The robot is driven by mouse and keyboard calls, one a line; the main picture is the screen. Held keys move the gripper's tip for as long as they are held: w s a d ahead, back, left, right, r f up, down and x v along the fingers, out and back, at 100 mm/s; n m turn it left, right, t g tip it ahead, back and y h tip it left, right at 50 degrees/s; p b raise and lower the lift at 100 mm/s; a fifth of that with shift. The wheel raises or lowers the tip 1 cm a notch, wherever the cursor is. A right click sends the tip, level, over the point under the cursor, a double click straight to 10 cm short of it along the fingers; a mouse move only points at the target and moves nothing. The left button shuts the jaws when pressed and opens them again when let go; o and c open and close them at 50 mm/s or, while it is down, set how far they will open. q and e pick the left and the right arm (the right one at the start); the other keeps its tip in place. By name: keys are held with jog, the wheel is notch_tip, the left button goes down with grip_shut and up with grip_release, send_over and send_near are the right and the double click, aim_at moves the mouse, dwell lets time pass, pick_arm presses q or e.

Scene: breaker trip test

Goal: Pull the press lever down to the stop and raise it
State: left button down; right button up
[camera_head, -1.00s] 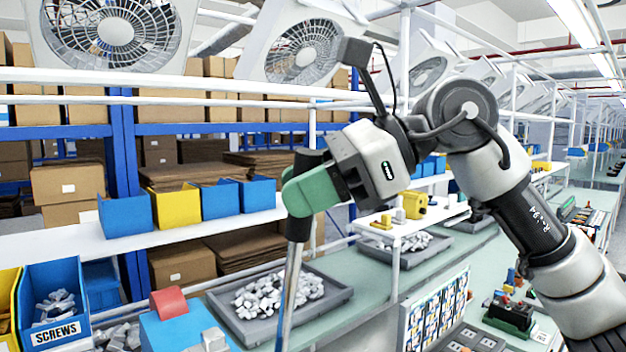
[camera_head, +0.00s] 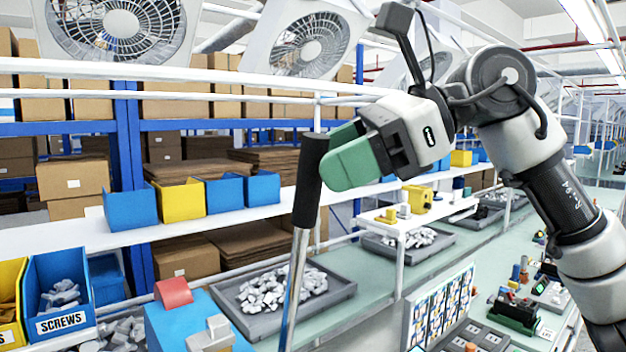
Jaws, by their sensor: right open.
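The press lever (camera_head: 300,240) is a silver rod with a black handle grip (camera_head: 309,180) at its top. It stands nearly upright, leaning slightly right, above a blue press body (camera_head: 178,330). My right gripper (camera_head: 328,168), with green fingers, is open just right of the black grip. Its fingertips are close to the grip's right edge; I cannot tell whether they touch. The black grip shows whole and is not enclosed by the fingers. My left gripper is not in view.
A grey tray of metal parts (camera_head: 340,289) lies behind the lever. A blue screws bin (camera_head: 57,268) stands at left. Blue and yellow bins line the white shelf (camera_head: 70,236). A labelled panel (camera_head: 412,325) stands on the bench at lower right.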

jog(key=b+v, duration=0.1)
jog(key=v, duration=0.6)
jog(key=shift+d+b, duration=0.3)
jog(key=shift+b, duration=0.05)
